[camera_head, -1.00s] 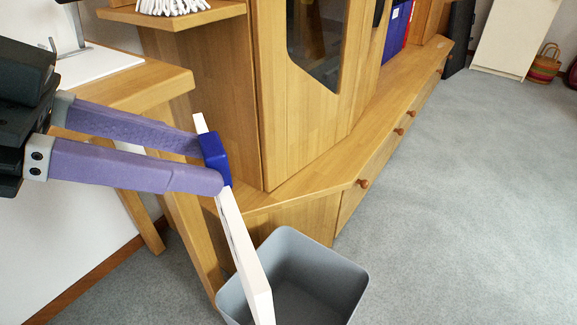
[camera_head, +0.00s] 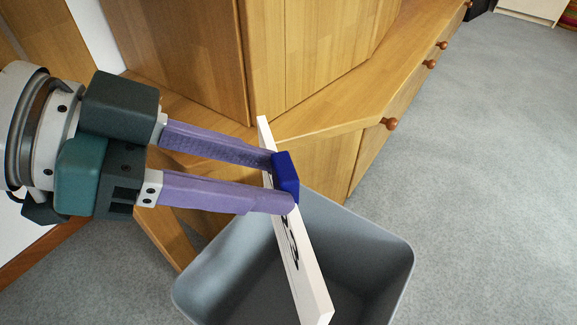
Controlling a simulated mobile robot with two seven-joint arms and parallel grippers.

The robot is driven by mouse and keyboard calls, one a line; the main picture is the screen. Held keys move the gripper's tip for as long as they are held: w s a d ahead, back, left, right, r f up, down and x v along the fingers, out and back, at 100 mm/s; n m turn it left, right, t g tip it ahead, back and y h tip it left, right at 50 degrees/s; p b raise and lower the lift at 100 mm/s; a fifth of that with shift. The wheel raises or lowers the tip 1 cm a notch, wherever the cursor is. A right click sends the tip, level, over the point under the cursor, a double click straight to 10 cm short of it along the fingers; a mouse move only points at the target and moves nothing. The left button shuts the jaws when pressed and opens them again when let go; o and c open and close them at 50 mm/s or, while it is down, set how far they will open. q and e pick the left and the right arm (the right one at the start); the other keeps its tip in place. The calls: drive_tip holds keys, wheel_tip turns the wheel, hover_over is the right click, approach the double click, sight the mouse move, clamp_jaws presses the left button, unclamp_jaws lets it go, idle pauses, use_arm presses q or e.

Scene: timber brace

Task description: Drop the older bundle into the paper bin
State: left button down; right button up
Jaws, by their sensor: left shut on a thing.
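My left gripper (camera_head: 284,182) comes in from the left, its purple fingers shut on a thin white bundle (camera_head: 303,262) with dark marks on its face. A blue block-like piece (camera_head: 287,176) sits at the fingertips against the bundle. The bundle hangs tilted, its lower end toward the camera and over the opening of a grey bin (camera_head: 397,262). The bin stands on the floor and looks empty where its inside shows; the bundle and gripper hide part of it. My right gripper is not in view.
A wooden cabinet (camera_head: 310,60) with a low ledge (camera_head: 345,100) and round knobs (camera_head: 389,123) stands right behind the bin. Grey carpet (camera_head: 480,170) lies clear to the right. A white cabinet (camera_head: 530,8) is at the far top right.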

use_arm(q)
wheel_tip(320, 180, down, 5)
drive_tip(key=b, duration=0.4)
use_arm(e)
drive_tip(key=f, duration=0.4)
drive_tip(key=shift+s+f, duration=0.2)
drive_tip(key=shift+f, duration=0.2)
use_arm(q)
drive_tip(key=shift+c, duration=1.7)
unclamp_jaws()
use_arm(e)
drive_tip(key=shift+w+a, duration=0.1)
use_arm(q)
drive_tip(key=p+v, duration=0.4)
drive_tip(key=v, duration=0.6)
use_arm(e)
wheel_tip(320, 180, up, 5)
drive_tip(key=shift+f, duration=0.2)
